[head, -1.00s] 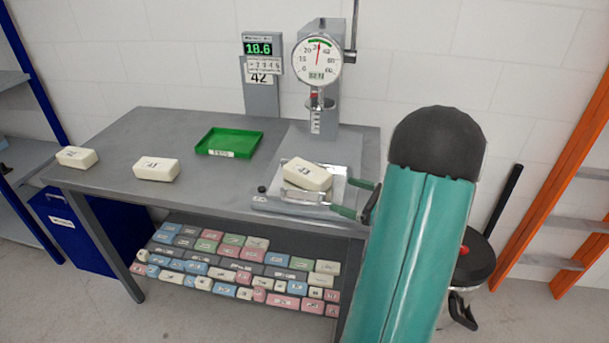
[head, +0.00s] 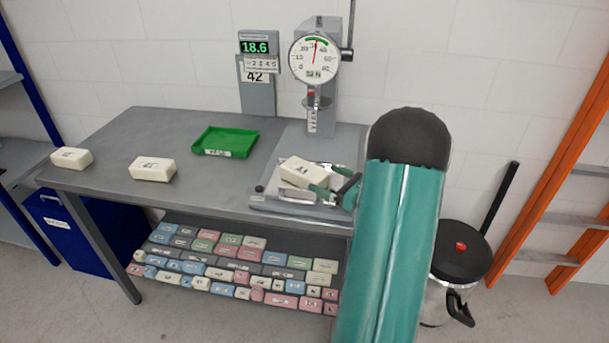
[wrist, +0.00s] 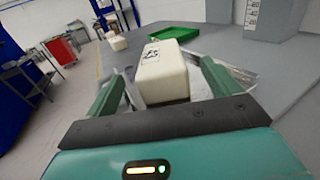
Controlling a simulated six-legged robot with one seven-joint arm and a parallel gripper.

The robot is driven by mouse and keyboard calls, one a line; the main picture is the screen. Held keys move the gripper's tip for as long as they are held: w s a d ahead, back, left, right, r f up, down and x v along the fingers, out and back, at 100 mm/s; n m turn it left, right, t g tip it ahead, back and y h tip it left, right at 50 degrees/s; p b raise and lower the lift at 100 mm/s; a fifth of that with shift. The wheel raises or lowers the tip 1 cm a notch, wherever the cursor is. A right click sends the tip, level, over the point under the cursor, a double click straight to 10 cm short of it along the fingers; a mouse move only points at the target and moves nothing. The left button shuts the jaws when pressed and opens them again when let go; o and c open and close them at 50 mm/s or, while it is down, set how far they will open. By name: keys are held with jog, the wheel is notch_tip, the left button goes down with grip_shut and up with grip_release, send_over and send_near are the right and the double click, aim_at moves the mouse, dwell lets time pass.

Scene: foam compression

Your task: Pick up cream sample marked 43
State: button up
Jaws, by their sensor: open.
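A cream block (head: 303,172) sits on the metal plate of the press, below the round dial. In the wrist view the cream block (wrist: 163,74) lies between the two green fingers of my gripper (wrist: 158,90), with a gap on each side; its mark is tilted and hard to read. In the head view my gripper (head: 335,188) is open, at the block's right end. Two other cream blocks stand on the table, one at the middle left (head: 152,169) and one at the far left (head: 71,158); their marks are too small to read surely.
A green tray (head: 226,141) lies on the table (head: 140,135) behind the blocks. The press (head: 322,95) rises behind the plate, beside a display (head: 259,47) reading 18.6 and a 42 sign. Several coloured blocks fill the lower shelf. A pedal bin (head: 460,255) stands at right.

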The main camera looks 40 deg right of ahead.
aim_at(321, 175)
jog(key=w, duration=0.3)
jog(key=shift+a, duration=0.35)
jog(key=c, duration=1.1)
jog(key=shift+r, duration=0.1)
